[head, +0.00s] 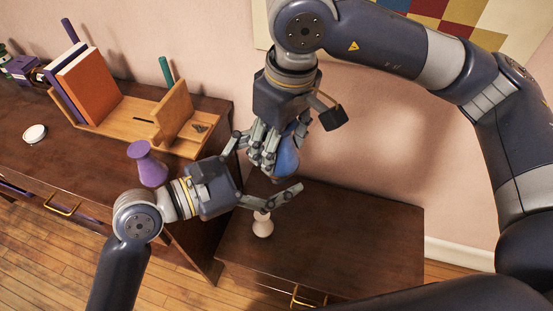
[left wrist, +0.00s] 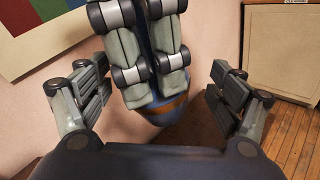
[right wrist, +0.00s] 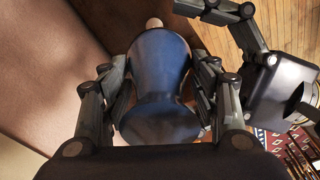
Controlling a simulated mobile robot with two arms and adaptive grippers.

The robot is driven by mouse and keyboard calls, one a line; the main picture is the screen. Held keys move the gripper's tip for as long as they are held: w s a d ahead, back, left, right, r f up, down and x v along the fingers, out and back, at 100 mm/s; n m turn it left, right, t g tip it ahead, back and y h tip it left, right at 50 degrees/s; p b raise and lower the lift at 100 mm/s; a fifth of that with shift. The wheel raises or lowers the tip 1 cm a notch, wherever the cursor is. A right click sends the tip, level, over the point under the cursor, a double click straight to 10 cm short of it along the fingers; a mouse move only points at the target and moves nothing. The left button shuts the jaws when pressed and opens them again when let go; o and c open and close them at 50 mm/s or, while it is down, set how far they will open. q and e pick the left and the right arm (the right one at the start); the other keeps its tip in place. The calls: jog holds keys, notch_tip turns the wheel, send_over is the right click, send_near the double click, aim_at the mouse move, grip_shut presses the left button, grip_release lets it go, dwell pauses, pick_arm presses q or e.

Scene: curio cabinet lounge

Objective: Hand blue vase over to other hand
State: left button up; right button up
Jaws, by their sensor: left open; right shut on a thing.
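The blue vase (head: 287,158) is held in the air in my right gripper (head: 275,148), which reaches down from above and is shut on it. In the right wrist view the vase (right wrist: 155,80) sits between both fingers. My left gripper (head: 262,168) is open, with its fingers spread on either side of the vase's lower part. In the left wrist view the vase (left wrist: 165,110) is between the open left fingers, with gaps at both sides, and the right gripper's fingers partly hide it.
A small pink vase (head: 263,225) stands on the low brown cabinet (head: 370,235) just below the grippers. A purple vase (head: 148,168) stands on the left cabinet, near my left arm. A wooden book rack (head: 115,125) with books is behind it. The low cabinet's right side is clear.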

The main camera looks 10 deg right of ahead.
pick_arm(q)
jog(key=shift+w+d, duration=0.15)
jog(key=shift+d, duration=0.05)
jog(key=c, duration=1.3)
jog(key=shift+c, duration=0.2)
pick_arm(e)
jog(key=o, duration=1.3)
jog(key=shift+c, duration=0.2)
